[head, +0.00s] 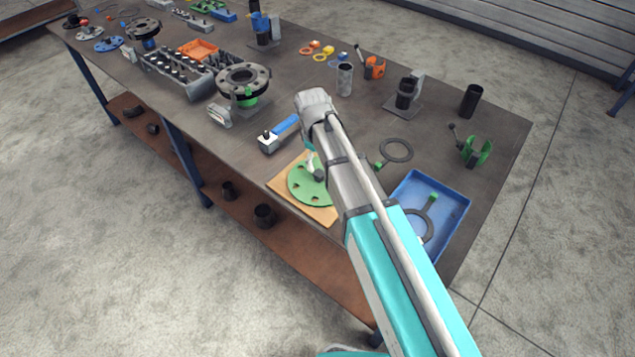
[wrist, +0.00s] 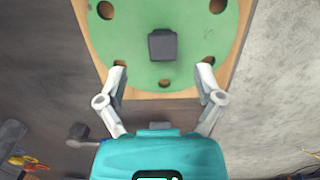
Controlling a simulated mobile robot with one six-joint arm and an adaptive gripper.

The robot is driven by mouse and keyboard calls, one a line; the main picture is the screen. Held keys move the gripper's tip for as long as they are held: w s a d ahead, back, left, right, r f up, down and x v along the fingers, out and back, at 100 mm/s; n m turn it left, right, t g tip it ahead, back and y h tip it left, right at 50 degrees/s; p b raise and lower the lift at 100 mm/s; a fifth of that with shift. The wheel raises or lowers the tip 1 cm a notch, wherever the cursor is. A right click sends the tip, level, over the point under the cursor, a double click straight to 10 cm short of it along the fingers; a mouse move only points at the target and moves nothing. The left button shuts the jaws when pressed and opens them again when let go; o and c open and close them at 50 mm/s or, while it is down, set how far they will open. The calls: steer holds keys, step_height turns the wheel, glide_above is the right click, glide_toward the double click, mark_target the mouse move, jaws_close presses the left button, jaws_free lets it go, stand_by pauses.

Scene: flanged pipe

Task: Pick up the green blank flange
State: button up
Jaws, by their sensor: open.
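The green blank flange (head: 299,188) is a flat green disc with several bolt holes, lying on a wooden board (head: 318,213) near the front edge of the table. In the wrist view the flange (wrist: 125,50) fills the upper middle, with a dark square knob (wrist: 162,45) standing at its centre. My gripper (wrist: 162,84) is open and empty. Its fingertips are spread to either side, over the near edge of the flange and short of the knob. I cannot tell the height between the fingertips and the flange. In the head view my arm hides part of the flange.
A blue tray (head: 453,193) with a dark handled ring lies to the right of my arm. A dark ring gasket (head: 396,150) lies behind it. A blue-handled tool (head: 285,125) lies behind the board. A flanged pipe part (head: 243,80) stands farther left.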

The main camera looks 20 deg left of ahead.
mark_target(319, 172)
steer(key=shift+f, duration=0.2)
stand_by(0.3)
steer(key=shift+s+d+f+b, duration=0.1)
steer(key=shift+f+b, duration=1.15)
steer(key=shift+b, duration=0.05)
steer(key=shift+d+f+b, duration=0.1)
steer(key=shift+f+b, duration=1.15)
steer(key=shift+b, duration=0.05)
jaws_close()
